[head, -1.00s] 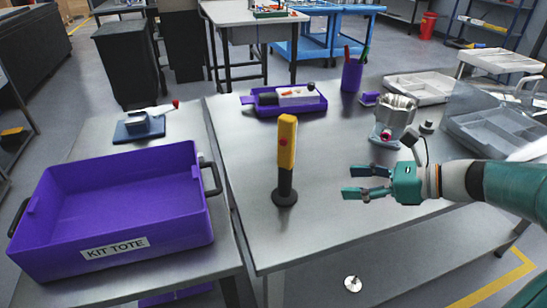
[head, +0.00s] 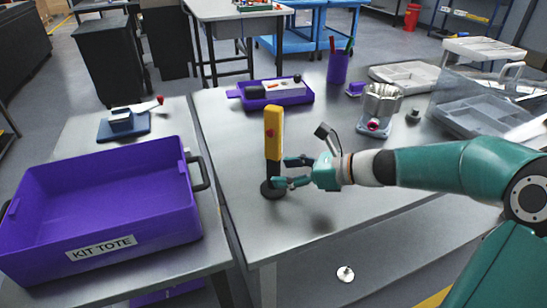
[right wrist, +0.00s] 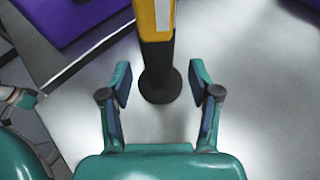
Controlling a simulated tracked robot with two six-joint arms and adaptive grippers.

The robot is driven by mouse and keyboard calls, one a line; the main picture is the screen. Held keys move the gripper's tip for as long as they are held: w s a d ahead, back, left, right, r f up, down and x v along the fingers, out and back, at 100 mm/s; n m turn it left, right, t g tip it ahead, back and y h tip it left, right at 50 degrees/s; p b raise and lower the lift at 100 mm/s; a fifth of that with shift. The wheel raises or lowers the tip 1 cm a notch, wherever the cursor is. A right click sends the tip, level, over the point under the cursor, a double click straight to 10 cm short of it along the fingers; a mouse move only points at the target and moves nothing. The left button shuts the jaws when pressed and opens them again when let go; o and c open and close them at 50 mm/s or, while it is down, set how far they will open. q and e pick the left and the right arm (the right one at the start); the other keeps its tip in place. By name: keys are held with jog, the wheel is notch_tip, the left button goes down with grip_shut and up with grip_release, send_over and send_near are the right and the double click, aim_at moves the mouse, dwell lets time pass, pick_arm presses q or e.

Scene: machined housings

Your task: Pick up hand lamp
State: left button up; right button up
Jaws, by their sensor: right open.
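The hand lamp (head: 273,135) stands upright on the metal table, with a yellow upper body, a dark lower handle and a round black base. In the right wrist view the hand lamp (right wrist: 156,60) rises ahead of and between the fingertips, with its dark base on the table. My right gripper (head: 284,171) is open just to the right of the lamp's dark lower part. In the right wrist view my right gripper (right wrist: 160,80) has its two fingers spread, with a gap beside the lamp on each side.
A purple kit tote (head: 100,251) stands on the left table. A purple tray (head: 300,98) with items, a purple pen cup (head: 337,67) and a metal housing (head: 380,104) stand farther back. The table front is clear.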

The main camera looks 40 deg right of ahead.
aim_at(273, 173)
jog(key=x, duration=0.3)
jog(key=shift+w+a+f, duration=0.1)
jog(key=shift+w+a, duration=0.15)
jog(key=shift+a, duration=0.05)
grip_shut()
